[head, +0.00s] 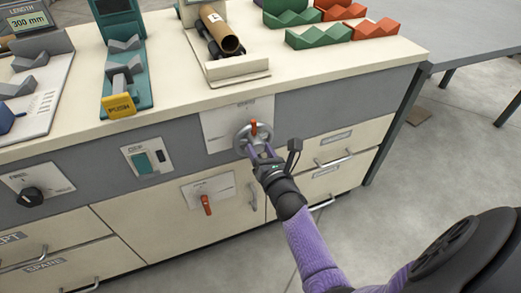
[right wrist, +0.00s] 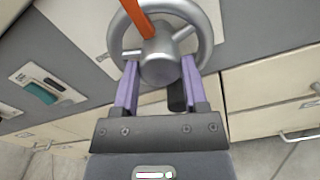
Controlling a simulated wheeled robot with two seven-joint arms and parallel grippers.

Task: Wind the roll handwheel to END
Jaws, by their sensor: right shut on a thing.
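The roll handwheel (head: 238,140) is a grey metal wheel on a pale plate on the bench's front. An orange-red bar (head: 253,127) points up from its hub in the head view. In the right wrist view the handwheel (right wrist: 208,30) shows its rim, spokes and round hub, with the orange bar (right wrist: 138,16) running up to the left. My right gripper (head: 258,150) is at the wheel, its purple fingers on either side of the hub. It is shut on the handwheel. Any END mark on the plate is too small to read. My left gripper is not in view.
Left of the wheel are a teal switch (head: 143,162) and a black knob (head: 31,196). A red lever (head: 206,204) sits below left. Drawer handles (head: 333,162) stick out at the right. A cardboard roll (head: 219,33) lies on the bench top. The floor at right is clear.

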